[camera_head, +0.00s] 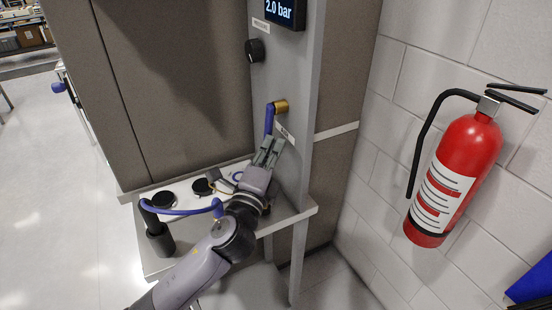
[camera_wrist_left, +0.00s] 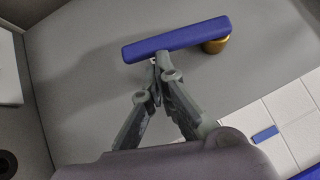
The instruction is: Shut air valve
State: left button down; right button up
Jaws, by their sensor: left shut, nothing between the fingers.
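The air valve has a blue lever handle (camera_head: 269,120) and a brass body (camera_head: 281,106) on the grey upright panel. In the head view the handle hangs down from the brass body. In the left wrist view the blue handle (camera_wrist_left: 172,41) lies across the top, with the brass body (camera_wrist_left: 217,45) at its right end. My right gripper is out of view.
A display reading 2.0 bar (camera_head: 279,10) and a black knob (camera_head: 254,50) are on the panel above. The bench (camera_head: 174,255) below carries a black cylinder (camera_head: 158,239), a blue hose (camera_head: 180,212) and black discs. A red extinguisher (camera_head: 457,173) hangs at right.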

aim_at(264, 136)
pick_arm(q)
jog(key=w+m+b, duration=0.1)
jog(key=b, duration=0.1)
jog(key=w+a+m+t+h+b, duration=0.1)
jog(key=b, duration=0.1)
jog(key=w+a+m+b, duration=0.1)
jog(key=w+b, duration=0.1)
jog(key=shift+a+f+t+h, duration=0.15)
jog(key=shift+a+t+h, duration=0.1)
jog(key=shift+t+h, duration=0.15)
jog(key=w+a+r+p, duration=0.2)
jog(key=w+r, duration=0.1)
jog(key=w, duration=0.1)
jog(key=shift+w+a+r, duration=0.25)
jog(key=shift+a+r, duration=0.05)
jog(key=shift+r, duration=0.05)
jog(key=shift+a, duration=0.1)
dwell(0.5)
